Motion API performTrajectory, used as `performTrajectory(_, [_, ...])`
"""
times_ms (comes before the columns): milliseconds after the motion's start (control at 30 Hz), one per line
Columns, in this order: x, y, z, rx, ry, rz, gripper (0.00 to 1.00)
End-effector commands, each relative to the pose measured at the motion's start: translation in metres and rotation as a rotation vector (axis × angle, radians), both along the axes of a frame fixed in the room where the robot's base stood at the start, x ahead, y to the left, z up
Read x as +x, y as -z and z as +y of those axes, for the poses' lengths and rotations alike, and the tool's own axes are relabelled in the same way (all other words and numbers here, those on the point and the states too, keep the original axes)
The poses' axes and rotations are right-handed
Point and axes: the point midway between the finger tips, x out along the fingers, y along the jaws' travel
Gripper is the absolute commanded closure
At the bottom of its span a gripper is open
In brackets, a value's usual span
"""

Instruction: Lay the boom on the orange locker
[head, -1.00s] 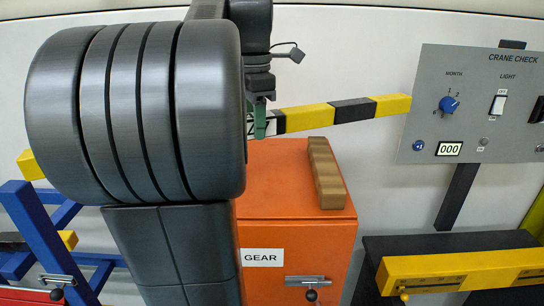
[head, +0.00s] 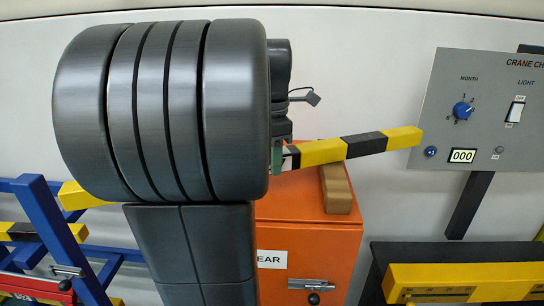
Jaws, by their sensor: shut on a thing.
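The boom (head: 365,146) is a long bar with yellow and black bands. My gripper (head: 279,156), with green fingers, is shut on the boom, partly hidden by my arm. The orange locker (head: 320,235) stands below, with a tan block (head: 337,190) on its top. The boom crosses in front of the block's far end in the picture; I cannot tell whether they touch.
The grey crane-check panel (head: 490,110) is close to the boom's right end. A blue frame (head: 45,215) with a yellow-black bar (head: 45,232) and a red object (head: 35,285) stands at left. A black-and-yellow bench (head: 455,275) is at lower right.

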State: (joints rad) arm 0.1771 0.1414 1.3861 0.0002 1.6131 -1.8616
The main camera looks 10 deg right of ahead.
Motion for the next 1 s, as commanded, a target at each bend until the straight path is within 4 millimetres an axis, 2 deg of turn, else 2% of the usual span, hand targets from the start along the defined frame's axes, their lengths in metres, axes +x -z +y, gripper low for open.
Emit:
performTrajectory(67, [0.0, 0.002, 0.0, -0.001, 0.0, -0.001, 1.0])
performTrajectory(100, [0.0, 0.003, 0.0, 0.0, 0.0, 0.0, 0.56])
performTrajectory(200, [0.0, 0.002, 0.0, 0.0, 0.0, 0.0, 0.38])
performTrajectory(467, [0.0, 0.002, 0.0, 0.0, 0.0, 0.0, 0.38])
performTrajectory(600, [0.001, -0.007, 0.0, -0.001, 0.0, -0.002, 0.38])
performTrajectory(767, [0.001, -0.035, 0.0, -0.001, 0.0, -0.004, 0.38])
performTrajectory(1000, [0.001, -0.086, 0.0, -0.001, 0.001, -0.002, 0.38])
